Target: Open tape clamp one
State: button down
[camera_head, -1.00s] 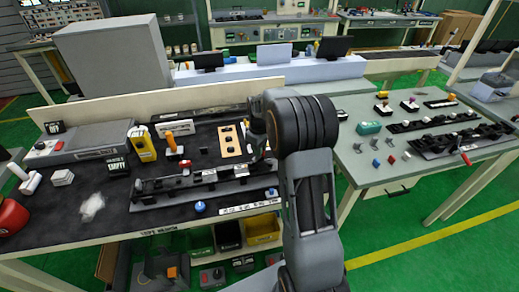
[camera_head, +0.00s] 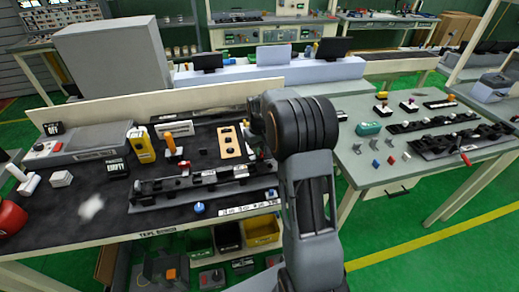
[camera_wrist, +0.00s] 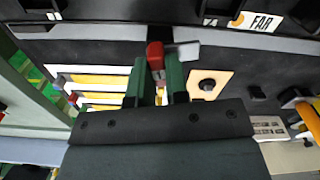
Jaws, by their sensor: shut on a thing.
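A small red handle (camera_wrist: 155,56) shows in the wrist view, with a pale grey piece beside it on the right. I take it to be the lever of a tape clamp; no number on it is readable. My gripper (camera_wrist: 159,75) has its two green fingers close on either side of the red handle and is shut on it. In the head view my dark arm hides most of the gripper. The black fixture rail (camera_head: 205,185) with several small clamps runs along the front of the left bench, to the left of my arm.
A tan plate with dark knobs (camera_head: 229,142) lies behind the rail. A yellow device (camera_head: 141,144) and an orange-handled part (camera_head: 170,143) stand further left. A blue knob (camera_head: 199,208) sits at the front edge. A second bench (camera_head: 400,175) with more fixtures stands right.

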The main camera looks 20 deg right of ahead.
jog(key=c, duration=1.1)
grip_release()
notch_tip(320, 180, up, 14)
jog(key=shift+f, duration=0.1)
jog(key=s+a+f+t, duration=0.1)
jog(key=s+a, duration=0.2)
jog(key=s, duration=0.4)
jog(key=s+a+f+t, duration=0.1)
jog(key=s+a, duration=0.3)
jog(key=s, duration=0.4)
jog(key=s+a+f+t, duration=0.1)
jog(key=s+a+t, duration=0.1)
jog(key=s, duration=0.5)
jog(key=shift+s+a+f+m, duration=0.15)
jog(key=shift+a+f, duration=0.05)
jog(key=shift+a, duration=0.25)
jog(key=shift+s+a+f+m, duration=0.15)
jog(key=shift+a+f, duration=0.05)
jog(key=shift+a, duration=0.2)
